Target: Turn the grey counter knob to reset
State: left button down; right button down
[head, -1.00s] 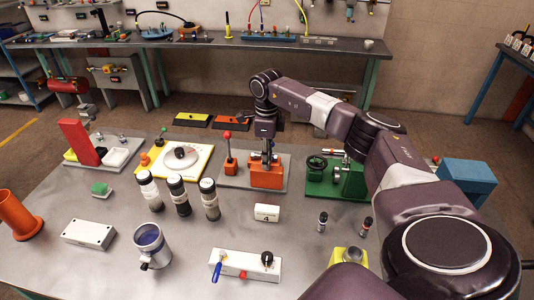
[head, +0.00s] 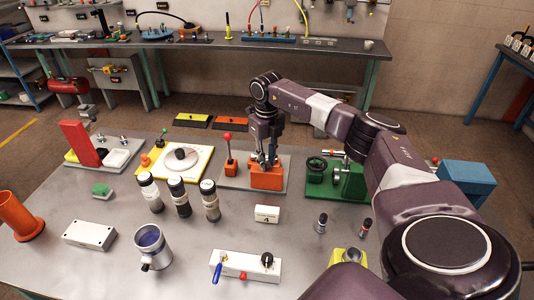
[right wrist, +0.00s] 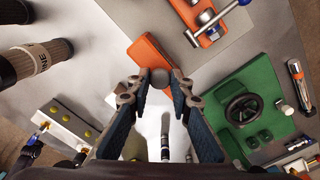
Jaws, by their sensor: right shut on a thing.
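The grey counter knob (right wrist: 160,78) is a small round knob on an orange block (right wrist: 145,52) in the right wrist view. My right gripper (right wrist: 160,84) has its two fingertips on either side of the knob and is shut on it. In the head view, my right gripper (head: 266,160) points straight down onto the orange block (head: 267,177), which stands on a grey plate (head: 240,182). The fingers hide the knob there, and no mark or reading on it can be made out. My left gripper is in neither view.
A red-ball lever (head: 228,137) stands just left of the block. A green device with a handwheel (head: 350,182) is to the right. Several dark-and-white cylinders (head: 178,197) and a white block marked 4 (head: 267,213) stand in front.

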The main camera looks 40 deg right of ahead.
aim_at(267, 163)
jog(key=shift+w+r, duration=0.1)
dwell(0.3)
jog(key=c, duration=1.7)
grip_release()
jog(key=shift+c, duration=0.2)
notch_tip(267, 163, up, 12)
